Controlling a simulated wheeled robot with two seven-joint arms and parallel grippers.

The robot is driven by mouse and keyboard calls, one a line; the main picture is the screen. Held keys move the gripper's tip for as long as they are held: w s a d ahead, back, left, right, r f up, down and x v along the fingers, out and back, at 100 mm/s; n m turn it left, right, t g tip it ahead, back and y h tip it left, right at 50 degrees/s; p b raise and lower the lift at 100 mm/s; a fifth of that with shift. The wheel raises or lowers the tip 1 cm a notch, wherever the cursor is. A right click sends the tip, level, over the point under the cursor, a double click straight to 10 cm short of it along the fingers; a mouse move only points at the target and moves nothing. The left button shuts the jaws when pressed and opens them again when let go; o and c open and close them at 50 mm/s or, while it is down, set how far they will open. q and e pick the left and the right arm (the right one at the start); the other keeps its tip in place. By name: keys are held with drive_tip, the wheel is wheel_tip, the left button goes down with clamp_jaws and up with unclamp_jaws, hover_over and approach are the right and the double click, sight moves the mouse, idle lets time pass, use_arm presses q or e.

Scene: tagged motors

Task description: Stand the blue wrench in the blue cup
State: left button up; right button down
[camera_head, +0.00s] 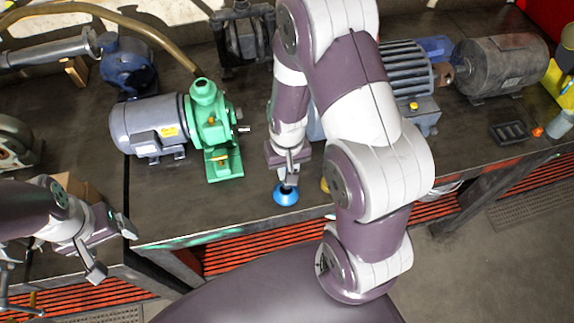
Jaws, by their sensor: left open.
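A small round blue object, which looks like the blue cup (286,195), stands near the front edge of the bench. My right gripper (288,178) points down directly over it, its tips at or just above the cup's opening. Its fingers are too small and overlapped to tell whether they are open or shut, or whether they hold anything. I cannot make out the blue wrench. My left gripper (112,247) is at the lower left by the bench's front edge, with its fingers wide apart and nothing between them.
A green pump (212,130) with a grey motor (148,125) stands left of the cup. More motors (500,65) and a small black tray (509,132) are at the right. My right arm hides the bench right of the cup, including most of a yellow object (325,185).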

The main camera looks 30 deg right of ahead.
drive_tip(key=shift+w+a+f, duration=0.25)
drive_tip(key=shift+f, duration=0.05)
drive_tip(key=shift+a+r, duration=0.1)
drive_tip(key=shift+s+d+r, duration=0.1)
drive_tip(key=shift+s+d, duration=0.15)
drive_tip(key=shift+s, duration=0.3)
drive_tip(key=shift+w+a, duration=0.3)
drive_tip(key=shift+w, duration=0.2)
use_arm(q)
drive_tip(key=shift+a, duration=0.3)
use_arm(e)
drive_tip(key=shift+s, duration=0.1)
use_arm(q)
drive_tip(key=shift+s+d, duration=0.1)
use_arm(e)
drive_tip(key=shift+s, duration=0.1)
use_arm(q)
drive_tip(key=shift+r+p, duration=0.2)
drive_tip(key=shift+p, duration=0.2)
use_arm(e)
drive_tip(key=shift+s+d, duration=0.1)
drive_tip(key=shift+d, duration=0.1)
